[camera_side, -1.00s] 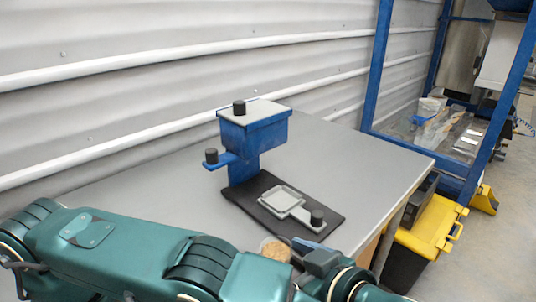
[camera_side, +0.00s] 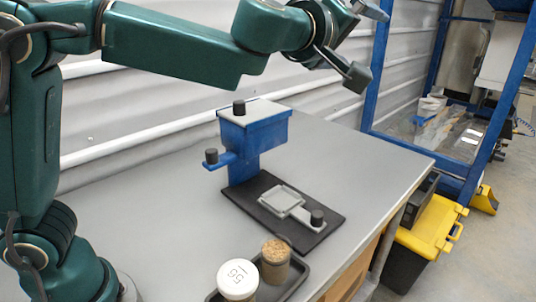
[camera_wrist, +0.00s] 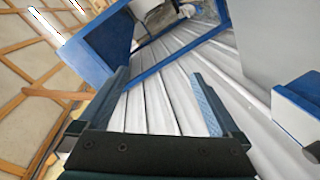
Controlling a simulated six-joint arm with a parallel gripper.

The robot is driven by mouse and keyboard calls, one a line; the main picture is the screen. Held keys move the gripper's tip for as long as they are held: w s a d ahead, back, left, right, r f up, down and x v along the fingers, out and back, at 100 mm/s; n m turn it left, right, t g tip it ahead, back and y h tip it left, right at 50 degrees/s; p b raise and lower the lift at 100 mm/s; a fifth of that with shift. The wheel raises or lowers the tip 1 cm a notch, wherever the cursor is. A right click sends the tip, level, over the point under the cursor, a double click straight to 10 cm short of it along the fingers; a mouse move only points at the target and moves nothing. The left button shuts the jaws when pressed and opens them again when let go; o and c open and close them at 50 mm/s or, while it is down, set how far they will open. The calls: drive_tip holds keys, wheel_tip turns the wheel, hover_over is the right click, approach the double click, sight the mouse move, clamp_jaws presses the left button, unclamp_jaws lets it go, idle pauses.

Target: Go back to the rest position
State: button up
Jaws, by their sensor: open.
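My gripper (camera_side: 366,44) is raised high above the table in the side view, its two fingers apart with nothing between them. In the wrist view the open fingers (camera_wrist: 160,76) point toward the corrugated wall. The blue hopper (camera_side: 254,135) stands below on a black base (camera_side: 258,205), its grey lid (camera_side: 252,108) on top with a black knob. A blue slide with a black knob (camera_side: 211,156) sticks out at its left. A grey tray (camera_side: 283,199) with a black-knobbed handle lies on the base. My gripper touches none of them.
A dark tray (camera_side: 297,282) at the table's front holds a white-topped container (camera_side: 237,279) and a jar of brown granules (camera_side: 275,262). A corrugated wall (camera_side: 150,110) runs behind. A blue frame (camera_side: 375,70) and yellow-lidded box (camera_side: 432,225) stand right. The table's left is clear.

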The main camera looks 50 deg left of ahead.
drive_tip(key=s+d+f+m+g+h, duration=0.1)
drive_tip(key=s+f+m+g+h, duration=0.15)
drive_tip(key=s+m, duration=0.3)
drive_tip(key=s+f+m+g+h, duration=0.2)
drive_tip(key=s+m+h, duration=0.15)
drive_tip(key=s, duration=0.35)
drive_tip(key=s+a+f+m+g+y, duration=0.1)
drive_tip(key=s+a+f+g+y, duration=0.1)
drive_tip(key=s+f, duration=0.6)
drive_tip(key=s+a+f+m+g+y, duration=0.1)
drive_tip(key=s+a+f+g+y, duration=0.1)
drive_tip(key=s+a+f+g, duration=0.2)
drive_tip(key=s+a+f, duration=0.2)
drive_tip(key=s+f, duration=0.1)
drive_tip(key=s, duration=0.1)
drive_tip(key=shift+s+a+f+m+y, duration=0.3)
drive_tip(key=shift+a+f, duration=0.1)
drive_tip(key=shift+g, duration=0.25)
